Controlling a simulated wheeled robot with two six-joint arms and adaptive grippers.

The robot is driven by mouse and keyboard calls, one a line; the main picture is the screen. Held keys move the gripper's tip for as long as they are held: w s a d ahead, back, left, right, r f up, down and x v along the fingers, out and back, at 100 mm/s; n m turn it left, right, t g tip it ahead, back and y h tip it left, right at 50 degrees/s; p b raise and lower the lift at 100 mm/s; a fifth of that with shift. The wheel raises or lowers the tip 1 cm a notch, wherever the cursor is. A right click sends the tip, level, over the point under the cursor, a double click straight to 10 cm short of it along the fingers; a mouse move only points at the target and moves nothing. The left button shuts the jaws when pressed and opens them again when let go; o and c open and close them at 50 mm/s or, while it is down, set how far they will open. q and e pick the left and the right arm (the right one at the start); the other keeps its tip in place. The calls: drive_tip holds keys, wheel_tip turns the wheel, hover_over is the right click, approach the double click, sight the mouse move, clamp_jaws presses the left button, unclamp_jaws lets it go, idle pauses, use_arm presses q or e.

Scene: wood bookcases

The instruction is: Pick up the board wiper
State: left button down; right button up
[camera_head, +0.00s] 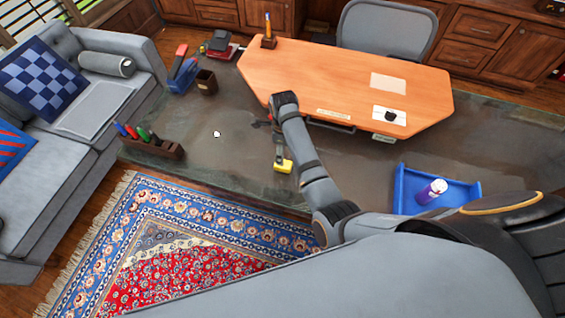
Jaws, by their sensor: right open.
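A small yellow-and-black block (283,166), which looks like the board wiper, lies on the dark tabletop near its front edge. My right arm reaches over the table from the right. Part of the gripper is hidden by my arm. My left gripper is out of view.
A marker holder (165,148) stands at the left on the dark table (225,160). A blue tray (407,200) with a can (432,191) is at the right. An orange wooden desktop (330,75) lies behind. The tabletop left of the block is mostly clear.

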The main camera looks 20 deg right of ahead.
wheel_tip(320, 180, down, 3)
wheel_tip(320, 180, down, 3)
drive_tip(key=shift+r+p, duration=0.2)
drive_tip(key=shift+p, duration=0.3)
wheel_tip(320, 180, down, 4)
drive_tip(key=shift+r, duration=0.2)
drive_tip(key=shift+w+f, duration=0.1)
drive_tip(key=shift+f, duration=0.05)
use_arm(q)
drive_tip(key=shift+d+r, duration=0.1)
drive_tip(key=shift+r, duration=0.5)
use_arm(e)
drive_tip(key=c, duration=1.2)
